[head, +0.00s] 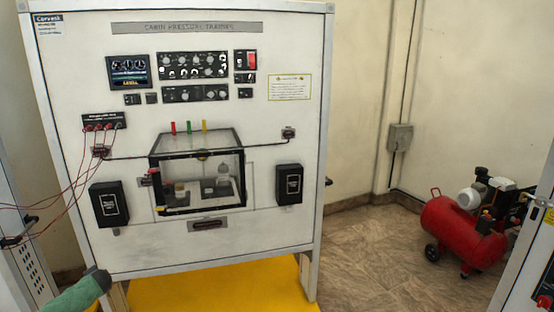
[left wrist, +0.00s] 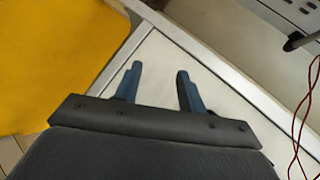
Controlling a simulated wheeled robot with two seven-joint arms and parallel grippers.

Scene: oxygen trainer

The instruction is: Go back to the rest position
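My left gripper (left wrist: 159,78) shows in the left wrist view with its two blue-grey fingers apart and nothing between them. Below the fingers is a pale surface edged by a light metal frame. The cabin pressure trainer (head: 128,240) is a large white upright panel filling the left and middle of the head view. Its clear-walled chamber (head: 198,172) is at the lower middle, with small items inside. My right gripper is in neither view.
A yellow mat (head: 220,290) lies below the panel and also shows in the left wrist view (left wrist: 50,60). Red cables (head: 72,190) hang at the panel's left. A red compressor (head: 450,225) stands on the floor at right. Tiled floor between is clear.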

